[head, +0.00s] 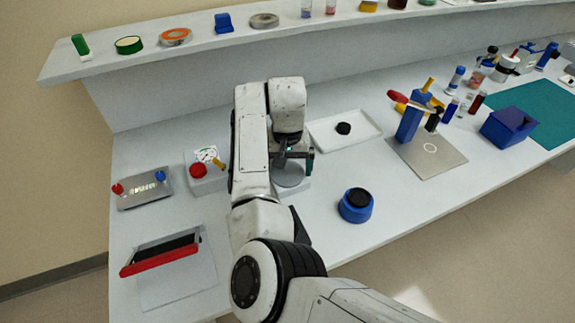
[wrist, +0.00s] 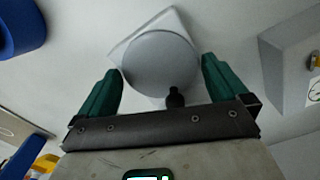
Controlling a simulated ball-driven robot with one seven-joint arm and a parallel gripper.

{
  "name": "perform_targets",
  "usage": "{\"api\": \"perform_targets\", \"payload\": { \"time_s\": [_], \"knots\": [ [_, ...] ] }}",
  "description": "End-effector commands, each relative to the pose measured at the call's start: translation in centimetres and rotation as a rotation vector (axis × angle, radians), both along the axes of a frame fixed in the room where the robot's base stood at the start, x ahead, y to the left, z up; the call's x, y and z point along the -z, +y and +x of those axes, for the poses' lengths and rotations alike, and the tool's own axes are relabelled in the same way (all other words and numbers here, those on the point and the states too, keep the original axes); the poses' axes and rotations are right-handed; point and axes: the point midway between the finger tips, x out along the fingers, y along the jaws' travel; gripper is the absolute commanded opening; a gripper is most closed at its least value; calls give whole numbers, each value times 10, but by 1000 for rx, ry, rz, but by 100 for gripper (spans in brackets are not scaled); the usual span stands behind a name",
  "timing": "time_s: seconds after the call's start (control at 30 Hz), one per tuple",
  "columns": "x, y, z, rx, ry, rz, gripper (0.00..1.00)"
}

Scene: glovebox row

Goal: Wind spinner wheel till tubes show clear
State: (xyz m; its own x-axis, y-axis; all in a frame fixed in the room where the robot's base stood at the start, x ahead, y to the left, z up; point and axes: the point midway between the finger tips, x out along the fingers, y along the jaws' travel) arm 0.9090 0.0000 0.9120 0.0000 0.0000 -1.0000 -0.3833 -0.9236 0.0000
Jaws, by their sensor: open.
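The spinner wheel appears as a pale grey disc (head: 289,176) on a white base, low in front of my arm in the head view. In the wrist view the disc (wrist: 160,62) lies on its square base, with a small black knob (wrist: 175,97) at its edge. My gripper (head: 297,162) is above the wheel, its dark green fingers (wrist: 161,80) spread on either side of the disc and knob with nothing between them. Whether a finger touches the wheel cannot be told. My arm hides part of the wheel in the head view. No tubes show on the wheel.
A grey gauge box (head: 205,172) with a red knob stands left of the wheel. A white tray (head: 345,130) with a black piece is behind right, and a blue round pot (head: 356,206) is at right. Several small tubes stand far right. Bench between wheel and pot is clear.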

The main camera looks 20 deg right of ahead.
Motion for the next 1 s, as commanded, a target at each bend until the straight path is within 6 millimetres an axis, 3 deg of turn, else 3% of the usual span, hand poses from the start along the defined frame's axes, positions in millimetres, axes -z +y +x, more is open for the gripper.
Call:
{"api": "perform_targets", "payload": {
  "time_s": [0.13, 0.53, 1.0],
  "knots": [
    [0, 0, 0, 0, 0, 0, 99],
    [-1, 0, 0, 0, 0, 0, 61],
    [-2, 0, 0, 239, 0, 0, 61]
  ]
}}
